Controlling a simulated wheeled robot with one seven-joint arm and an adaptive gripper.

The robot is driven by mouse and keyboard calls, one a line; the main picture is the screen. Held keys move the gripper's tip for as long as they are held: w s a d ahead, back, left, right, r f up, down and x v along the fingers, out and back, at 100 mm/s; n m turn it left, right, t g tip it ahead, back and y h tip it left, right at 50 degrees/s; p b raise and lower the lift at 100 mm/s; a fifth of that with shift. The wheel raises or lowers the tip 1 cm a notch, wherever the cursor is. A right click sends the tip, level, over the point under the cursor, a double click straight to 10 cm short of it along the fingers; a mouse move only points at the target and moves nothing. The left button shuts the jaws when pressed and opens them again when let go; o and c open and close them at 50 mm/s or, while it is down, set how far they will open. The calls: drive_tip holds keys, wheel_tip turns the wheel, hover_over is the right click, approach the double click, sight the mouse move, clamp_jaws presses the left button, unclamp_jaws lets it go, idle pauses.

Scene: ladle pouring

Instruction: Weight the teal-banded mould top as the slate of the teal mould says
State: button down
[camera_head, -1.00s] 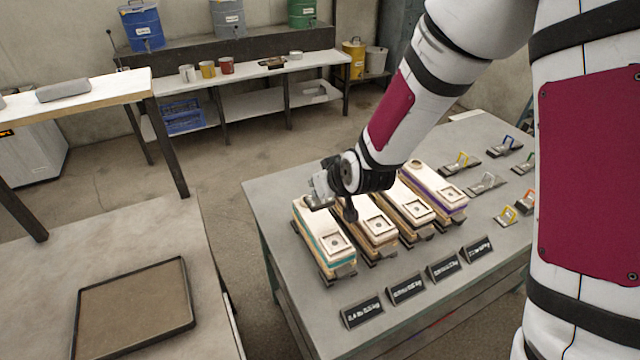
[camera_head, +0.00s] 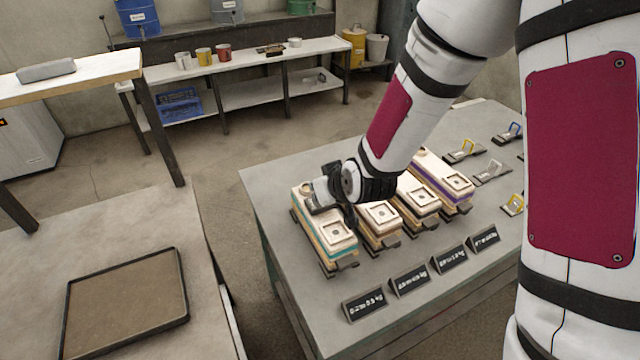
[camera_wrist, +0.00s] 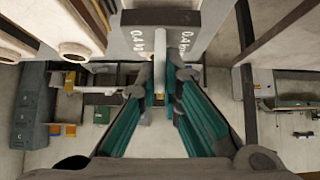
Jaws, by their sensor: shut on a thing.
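The teal-banded mould (camera_head: 327,238) is the leftmost of the moulds in the row on the table. Its pale top has a square recess near its front end. The teal mould's slate (camera_head: 365,304) stands in front of it; its writing is too small to read. My gripper (camera_head: 328,198) is over the rear part of the teal mould's top and hides some of it. In the wrist view my gripper (camera_wrist: 160,88) is shut on the pale handle of a dark weight (camera_wrist: 190,15) marked 0.4 kg. I cannot tell whether the weight touches the mould.
More moulds, one purple-banded (camera_head: 445,180), stand close on the right, each with a slate in front. Other weights with coloured handles (camera_head: 464,150) lie at the table's right. An empty brown tray (camera_head: 130,308) lies on the bench at left.

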drive_tip(key=shift+f+b, duration=0.3)
drive_tip(key=shift+f, duration=0.2)
idle(0.4)
drive_tip(key=c, duration=1.7)
unclamp_jaws()
drive_tip(key=shift+v, duration=3.75)
drive_tip(key=s+d+r+m+g+h, duration=0.2)
drive_tip(key=s+d+r+h, duration=0.1)
drive_tip(key=s+d+r, duration=0.7)
drive_tip(key=s+d+r+m, duration=0.1)
drive_tip(key=s+r, duration=0.1)
drive_tip(key=s, duration=0.2)
drive_tip(key=s+d+r+g, duration=0.1)
drive_tip(key=s+r, duration=0.1)
drive_tip(key=s, duration=0.3)
drive_tip(key=s+d+r+m, duration=0.1)
drive_tip(key=s+r, duration=0.2)
drive_tip(key=s, duration=0.1)
drive_tip(key=shift+s+d+m+g, duration=0.25)
drive_tip(key=shift+m+g, duration=0.05)
drive_tip(key=shift+g, duration=0.1)
